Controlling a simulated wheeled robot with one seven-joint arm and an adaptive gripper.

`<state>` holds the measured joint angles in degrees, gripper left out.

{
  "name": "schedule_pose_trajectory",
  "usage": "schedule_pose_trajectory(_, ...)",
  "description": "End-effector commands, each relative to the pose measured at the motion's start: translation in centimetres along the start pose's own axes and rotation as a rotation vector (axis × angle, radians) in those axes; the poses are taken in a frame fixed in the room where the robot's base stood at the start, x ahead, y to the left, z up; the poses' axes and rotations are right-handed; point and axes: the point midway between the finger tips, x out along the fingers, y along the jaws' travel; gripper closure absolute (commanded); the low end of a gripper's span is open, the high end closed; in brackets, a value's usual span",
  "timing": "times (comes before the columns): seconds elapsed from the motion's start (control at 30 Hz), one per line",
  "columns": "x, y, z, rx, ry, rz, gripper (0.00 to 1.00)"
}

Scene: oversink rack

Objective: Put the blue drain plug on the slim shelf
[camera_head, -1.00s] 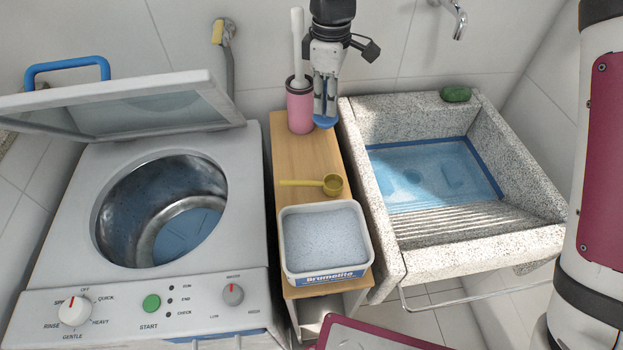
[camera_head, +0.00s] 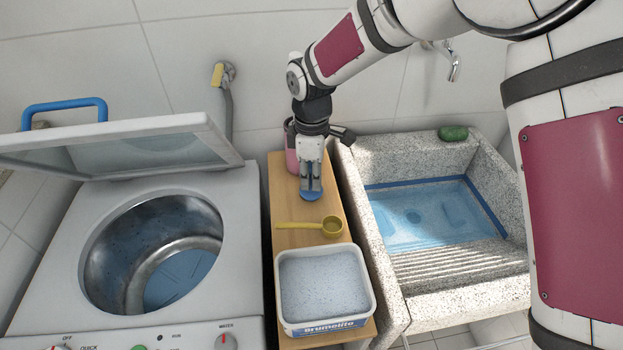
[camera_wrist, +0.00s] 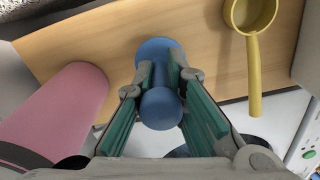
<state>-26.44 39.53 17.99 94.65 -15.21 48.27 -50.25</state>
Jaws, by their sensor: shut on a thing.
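The blue drain plug (camera_head: 311,195) is between the fingertips of my gripper (camera_head: 311,186), which is shut on it. In the wrist view the plug (camera_wrist: 160,107) shows its round knob between the green finger pads of my gripper (camera_wrist: 160,95), with its wider disc beyond. The slim shelf (camera_head: 284,208) is the narrow wooden top between the washer and the sink. The plug is over the shelf, behind the yellow scoop. I cannot tell whether its disc touches the wood.
A yellow scoop (camera_head: 331,226) and a white tub of powder (camera_head: 323,285) occupy the shelf's front. A pink cup (camera_wrist: 59,115) stands close beside my gripper. The open washer (camera_head: 150,250) is left; the stone sink (camera_head: 440,265) is right.

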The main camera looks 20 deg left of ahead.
Motion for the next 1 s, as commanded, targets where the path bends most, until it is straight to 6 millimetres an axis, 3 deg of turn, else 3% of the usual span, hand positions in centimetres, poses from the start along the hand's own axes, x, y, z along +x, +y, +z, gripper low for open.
schedule_pose_trajectory(0.1,0.9,0.0,0.0,0.000,0.000,0.000,1.00)
schedule_pose_trajectory(0.43,1.2,0.0,0.0,-0.001,0.000,0.001,1.00)
schedule_pose_trajectory(0.5,1.2,0.0,0.0,-0.001,0.000,0.001,0.77)
schedule_pose_trajectory(0.57,1.2,0.0,0.0,-0.001,0.000,0.001,0.69)
schedule_pose_trajectory(0.87,1.1,0.0,0.0,0.000,0.000,0.001,0.69)
schedule_pose_trajectory(1.0,0.0,0.1,0.0,0.000,0.001,0.003,0.69)
